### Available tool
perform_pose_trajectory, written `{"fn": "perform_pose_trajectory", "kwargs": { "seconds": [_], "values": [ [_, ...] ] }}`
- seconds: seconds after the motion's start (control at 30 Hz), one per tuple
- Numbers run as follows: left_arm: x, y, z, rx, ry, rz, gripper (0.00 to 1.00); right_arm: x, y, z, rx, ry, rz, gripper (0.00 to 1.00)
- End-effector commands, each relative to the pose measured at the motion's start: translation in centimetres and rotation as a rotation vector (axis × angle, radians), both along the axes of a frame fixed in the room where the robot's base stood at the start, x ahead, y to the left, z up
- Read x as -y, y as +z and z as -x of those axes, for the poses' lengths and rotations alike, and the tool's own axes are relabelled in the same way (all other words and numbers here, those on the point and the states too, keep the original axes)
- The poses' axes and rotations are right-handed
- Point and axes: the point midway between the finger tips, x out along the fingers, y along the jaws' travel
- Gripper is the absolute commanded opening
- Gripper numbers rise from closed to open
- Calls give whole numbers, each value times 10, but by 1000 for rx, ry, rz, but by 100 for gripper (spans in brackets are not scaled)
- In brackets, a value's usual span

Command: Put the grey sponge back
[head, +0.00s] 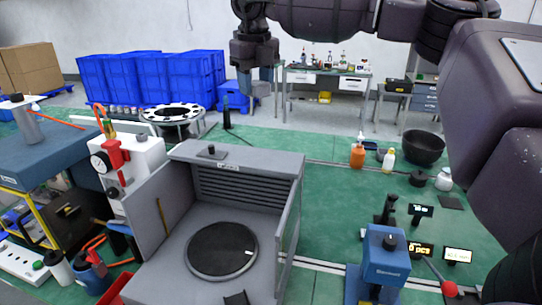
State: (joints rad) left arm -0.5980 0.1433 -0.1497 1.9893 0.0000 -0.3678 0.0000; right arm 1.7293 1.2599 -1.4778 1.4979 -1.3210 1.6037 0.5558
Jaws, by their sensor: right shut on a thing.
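My right gripper (256,78) hangs at the top middle of the head view, its fingers pointing down. It is shut on a small grey thing that looks like the grey sponge (261,90), held in the air well above the green bench. The fingers and the distance hide part of its shape. Below it is a grey open-fronted box (235,158) with a dark round plate (222,250) on its floor. My left gripper is not in view.
A white and red device (140,160) stands left of the box. A blue press-like unit (385,262) and small displays stand right. An orange bottle (357,155), a white bottle (388,160) and a black bowl (423,147) are at the back right. The green mat (335,205) is clear between.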

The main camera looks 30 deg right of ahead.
Motion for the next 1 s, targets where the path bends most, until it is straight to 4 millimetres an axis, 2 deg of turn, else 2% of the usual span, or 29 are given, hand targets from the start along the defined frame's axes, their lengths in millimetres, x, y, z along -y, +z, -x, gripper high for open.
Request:
{"fn": "perform_pose_trajectory", "kwargs": {
  "seconds": [0.03,0.1,0.2,0.3,0.37,0.8,1.0],
  "values": [
    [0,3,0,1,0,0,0,14,9,1,18,-39,-19,28],
    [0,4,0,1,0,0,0,26,16,2,37,-74,-36,28],
    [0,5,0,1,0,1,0,36,20,3,50,-99,-48,28],
    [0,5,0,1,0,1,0,38,14,3,53,-106,-50,28],
    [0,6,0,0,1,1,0,38,4,3,52,-106,-49,28],
    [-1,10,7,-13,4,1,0,38,-91,3,50,-104,-48,28],
    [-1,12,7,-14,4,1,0,38,-124,3,52,-105,-48,28]
  ]
}}
